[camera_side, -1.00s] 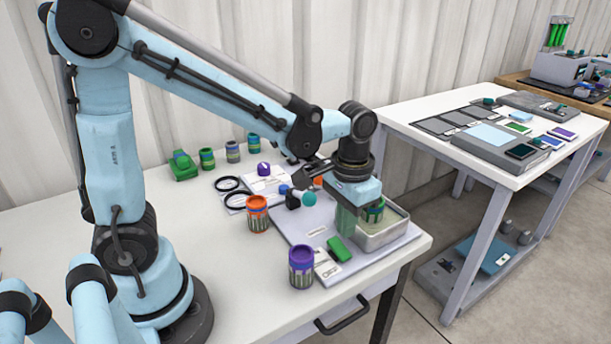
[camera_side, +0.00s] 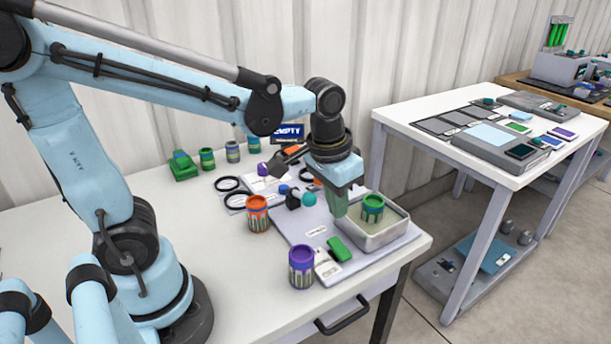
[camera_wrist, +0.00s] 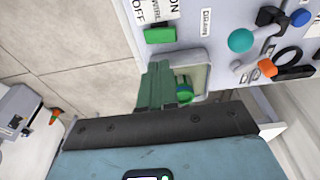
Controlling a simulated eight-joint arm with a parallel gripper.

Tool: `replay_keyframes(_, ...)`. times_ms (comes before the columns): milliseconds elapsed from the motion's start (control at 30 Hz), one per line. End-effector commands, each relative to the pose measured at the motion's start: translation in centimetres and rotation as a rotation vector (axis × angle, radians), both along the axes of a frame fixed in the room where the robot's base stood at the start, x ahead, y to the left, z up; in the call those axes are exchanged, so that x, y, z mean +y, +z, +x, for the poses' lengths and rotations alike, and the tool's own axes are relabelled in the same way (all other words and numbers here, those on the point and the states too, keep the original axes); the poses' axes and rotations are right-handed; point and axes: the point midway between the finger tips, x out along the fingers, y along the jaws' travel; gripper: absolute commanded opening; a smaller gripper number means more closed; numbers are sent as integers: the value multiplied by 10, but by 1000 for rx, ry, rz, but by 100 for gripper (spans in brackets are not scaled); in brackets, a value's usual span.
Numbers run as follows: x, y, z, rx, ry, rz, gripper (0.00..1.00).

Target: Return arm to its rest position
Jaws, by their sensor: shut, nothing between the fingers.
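My gripper (camera_side: 341,212) is shut and empty, pointing down above the left edge of the grey tote (camera_side: 380,242) in the side view. A green-topped canister (camera_side: 373,208) stands upright in the tote, just right of my fingers and apart from them. In the wrist view my green fingers (camera_wrist: 157,86) are closed together, and the canister (camera_wrist: 184,91) shows beside them in the tote (camera_wrist: 203,72). The fingers cover part of the tote there.
An orange canister (camera_side: 257,214) and a purple canister (camera_side: 301,267) stand on the white table. A green block (camera_side: 339,249) lies before the tote on the grey board. Valve parts (camera_side: 304,199) and black rings (camera_side: 228,184) lie behind. A second table (camera_side: 470,160) stands to the right.

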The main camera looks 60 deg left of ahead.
Motion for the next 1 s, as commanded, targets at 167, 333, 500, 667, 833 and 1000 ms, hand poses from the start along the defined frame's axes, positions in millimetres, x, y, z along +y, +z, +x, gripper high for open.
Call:
replay_keyframes(167, 14, 11, -16, -170, 3, -3, 0)
replay_keyframes(333, 23, 16, -26, -318, 4, 4, 0)
replay_keyframes(500, 29, 17, -32, -412, 6, 13, 0)
replay_keyframes(667, 31, 18, -33, -444, 5, 17, 0)
replay_keyframes(833, 31, 18, -32, -445, 5, 17, 0)
replay_keyframes(1000, 31, 18, -32, -444, 5, 16, 0)
